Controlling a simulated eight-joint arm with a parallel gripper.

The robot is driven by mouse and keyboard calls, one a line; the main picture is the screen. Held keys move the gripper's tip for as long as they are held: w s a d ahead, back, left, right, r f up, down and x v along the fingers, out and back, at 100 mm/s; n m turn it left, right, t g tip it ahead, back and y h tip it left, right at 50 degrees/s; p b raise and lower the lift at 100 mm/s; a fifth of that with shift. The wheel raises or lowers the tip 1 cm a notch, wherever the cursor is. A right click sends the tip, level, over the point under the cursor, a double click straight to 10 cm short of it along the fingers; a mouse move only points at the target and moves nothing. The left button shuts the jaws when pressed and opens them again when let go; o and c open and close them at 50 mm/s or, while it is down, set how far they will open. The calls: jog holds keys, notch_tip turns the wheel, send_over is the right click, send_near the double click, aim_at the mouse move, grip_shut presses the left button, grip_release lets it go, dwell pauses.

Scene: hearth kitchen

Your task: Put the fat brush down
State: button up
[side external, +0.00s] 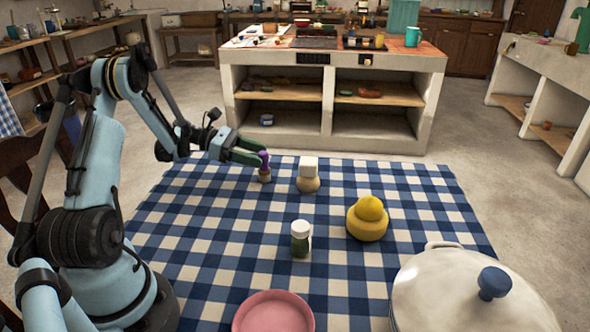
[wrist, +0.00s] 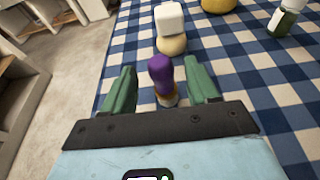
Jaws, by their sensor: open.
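The fat brush (side external: 264,159) seems to be the thing with a purple rounded top and a tan lower part. It stands upright at the far edge of the checked tablecloth. My gripper (side external: 255,150) is open at the brush's upper part. In the wrist view the brush's purple top (wrist: 161,69) sits between the two green fingers of my gripper (wrist: 159,64), with a visible gap on each side. The brush's lower end (wrist: 168,98) is partly hidden behind the purple top.
A white block on a tan round base (side external: 308,184) stands just right of the brush. A yellow object (side external: 367,224), a white-lidded green jar (side external: 300,240), a pink bowl (side external: 273,314) and a white lidded pot (side external: 455,300) are farther off. The cloth's left side is clear.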

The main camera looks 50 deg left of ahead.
aim_at(271, 181)
jog(key=shift+x, duration=2.3)
jog(key=shift+r, duration=0.1)
grip_shut()
jog(key=shift+r, duration=0.2)
